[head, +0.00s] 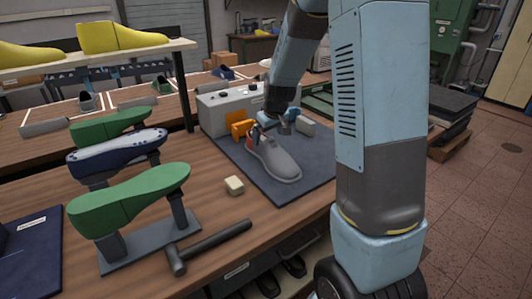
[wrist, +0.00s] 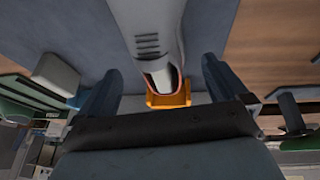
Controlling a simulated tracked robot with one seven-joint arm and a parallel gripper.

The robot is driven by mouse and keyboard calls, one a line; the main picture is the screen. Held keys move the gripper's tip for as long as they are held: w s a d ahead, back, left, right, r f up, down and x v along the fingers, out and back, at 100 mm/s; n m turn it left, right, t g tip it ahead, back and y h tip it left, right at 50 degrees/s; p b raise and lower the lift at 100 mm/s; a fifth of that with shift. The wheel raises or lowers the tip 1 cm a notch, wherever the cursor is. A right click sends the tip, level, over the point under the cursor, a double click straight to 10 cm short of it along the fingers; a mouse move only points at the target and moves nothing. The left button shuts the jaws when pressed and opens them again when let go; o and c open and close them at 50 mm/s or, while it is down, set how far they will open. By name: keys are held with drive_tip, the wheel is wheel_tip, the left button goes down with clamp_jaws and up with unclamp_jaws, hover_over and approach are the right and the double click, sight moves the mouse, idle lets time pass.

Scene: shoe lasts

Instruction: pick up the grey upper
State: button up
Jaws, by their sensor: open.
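The grey upper (head: 273,157) is shaped like a low shoe and lies on a dark blue-grey mat (head: 300,177). Its heel opening shows an orange-red edge. My gripper (head: 268,127) is at the heel end of the upper, just above it or around it. In the wrist view the upper (wrist: 150,35) runs up the picture between the fingers of my gripper (wrist: 160,85), which stand apart with visible gaps on both sides. An orange block (head: 237,130) stands at the heel end; it also shows in the wrist view (wrist: 170,97).
A grey box with knobs (head: 228,106) stands behind the mat. Green lasts (head: 130,198) and a navy last (head: 115,150) stand on posts at the left. A hammer (head: 210,246) and a small cream block (head: 234,185) lie on the bench in front.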

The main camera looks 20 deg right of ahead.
sight(266, 146)
drive_tip(key=shift+w+x, duration=0.1)
drive_tip(key=shift+x, duration=1.9)
drive_tip(key=shift+w+x, duration=0.15)
drive_tip(key=shift+x, duration=1.85)
drive_tip(key=shift+d+r, duration=0.1)
drive_tip(key=shift+d, duration=0.05)
drive_tip(key=shift+c, duration=0.2)
drive_tip(key=c, duration=1)
